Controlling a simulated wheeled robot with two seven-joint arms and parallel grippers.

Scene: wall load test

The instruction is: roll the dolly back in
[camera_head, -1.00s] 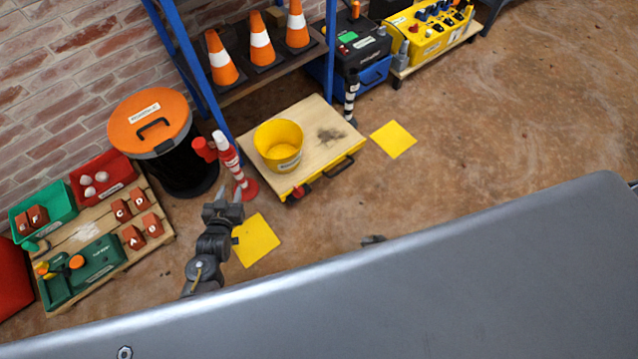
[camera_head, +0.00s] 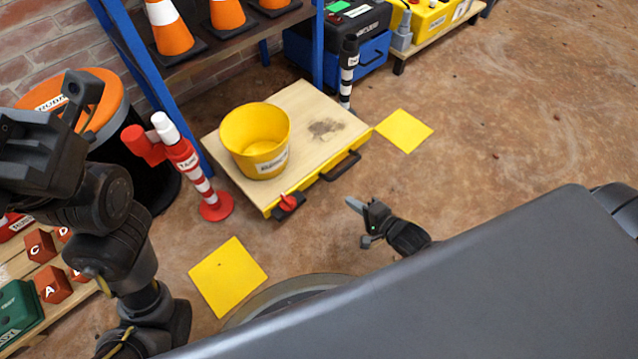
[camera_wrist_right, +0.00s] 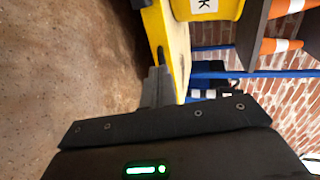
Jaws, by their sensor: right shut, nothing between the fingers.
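The dolly (camera_head: 312,105) is a low platform with a pale wooden top, yellow sides and a dark handle (camera_head: 340,166) on its front side. A yellow bucket (camera_head: 256,140) stands on it. A small red lever (camera_head: 288,201) is at its near corner. My right gripper (camera_head: 352,204) is shut and empty, in front of the dolly and apart from the handle in the head view. In the right wrist view its fingers (camera_wrist_right: 158,88) point towards the dolly's yellow side (camera_wrist_right: 157,25). My left gripper (camera_head: 78,90) is raised at the far left, its jaw opening unclear.
A red-and-white post (camera_head: 195,170) stands close left of the dolly, and a black-and-white post (camera_head: 348,75) by its far right corner. Yellow floor squares lie at front left (camera_head: 228,276) and right (camera_head: 404,130). A blue-framed shelf (camera_head: 150,70) with cones stands behind. Floor at right is clear.

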